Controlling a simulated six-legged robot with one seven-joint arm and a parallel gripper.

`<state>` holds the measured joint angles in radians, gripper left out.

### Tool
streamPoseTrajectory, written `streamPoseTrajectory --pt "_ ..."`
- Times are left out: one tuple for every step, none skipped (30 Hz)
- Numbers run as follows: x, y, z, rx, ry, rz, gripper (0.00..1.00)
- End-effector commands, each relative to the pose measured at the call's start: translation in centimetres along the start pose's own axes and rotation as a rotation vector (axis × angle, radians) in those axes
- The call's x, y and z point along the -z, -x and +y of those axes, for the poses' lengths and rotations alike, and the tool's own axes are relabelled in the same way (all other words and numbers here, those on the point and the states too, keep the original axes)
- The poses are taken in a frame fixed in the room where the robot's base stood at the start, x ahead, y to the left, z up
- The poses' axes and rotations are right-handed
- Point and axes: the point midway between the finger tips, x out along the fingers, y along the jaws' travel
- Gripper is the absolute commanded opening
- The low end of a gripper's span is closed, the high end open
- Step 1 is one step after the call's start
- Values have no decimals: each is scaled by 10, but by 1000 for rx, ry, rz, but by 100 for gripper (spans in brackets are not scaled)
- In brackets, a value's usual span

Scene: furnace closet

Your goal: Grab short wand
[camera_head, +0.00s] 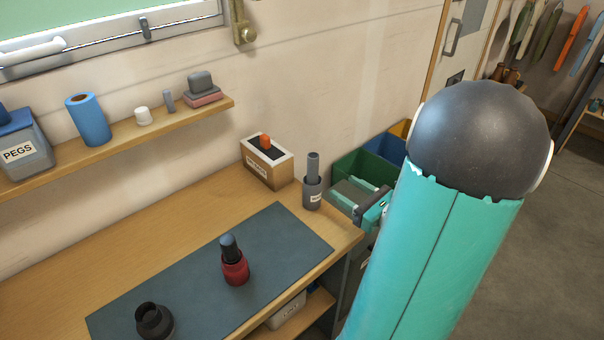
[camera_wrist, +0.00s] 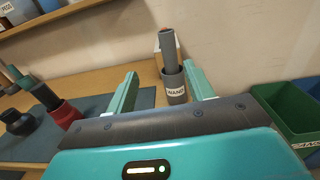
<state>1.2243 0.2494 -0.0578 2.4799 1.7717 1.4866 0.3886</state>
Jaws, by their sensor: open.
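A short grey wand (camera_head: 313,164) stands upright in a dark grey holder (camera_head: 311,195) near the right end of the workbench. In the wrist view the wand (camera_wrist: 167,48) rises from the holder (camera_wrist: 174,88), whose white label reads WAND. My gripper (camera_head: 355,193) is just right of the holder in the head view. In the wrist view my gripper (camera_wrist: 160,76) is open, and the holder and wand show beyond the gap between its fingers, nearer the right finger. Nothing is between the fingers. The lower part of the wand is hidden inside the holder.
A wooden box (camera_head: 267,168) with an orange-topped item stands left of the holder. A red piece with a dark top (camera_head: 235,262) and a black round piece (camera_head: 154,321) are on the blue-grey mat (camera_head: 290,235).

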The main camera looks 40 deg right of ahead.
Motion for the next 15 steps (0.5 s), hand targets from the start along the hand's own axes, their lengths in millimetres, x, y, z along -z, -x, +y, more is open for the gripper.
streamPoseTrajectory --pt "2 5 -5 23 -12 -6 53" --pt "2 6 -6 31 -15 -8 53" --pt "2 7 -8 38 -18 -10 53" --pt "2 7 -8 41 -19 -12 53" --pt "2 5 -8 44 -20 -12 53" --pt "2 2 -8 45 -20 -13 53" --pt "2 -1 -8 44 -19 -12 53" --pt "2 -6 -8 45 -19 -12 53" --pt "2 -12 -8 46 -20 -12 53" --pt "2 -18 -7 45 -20 -12 53" --pt "2 -24 -8 45 -20 -12 53" --pt "2 -32 -8 46 -19 -11 53" --pt "2 -38 -8 46 -19 -12 53" --pt "2 -43 -8 46 -19 -11 53" --pt "2 -51 -9 47 -20 -11 53"
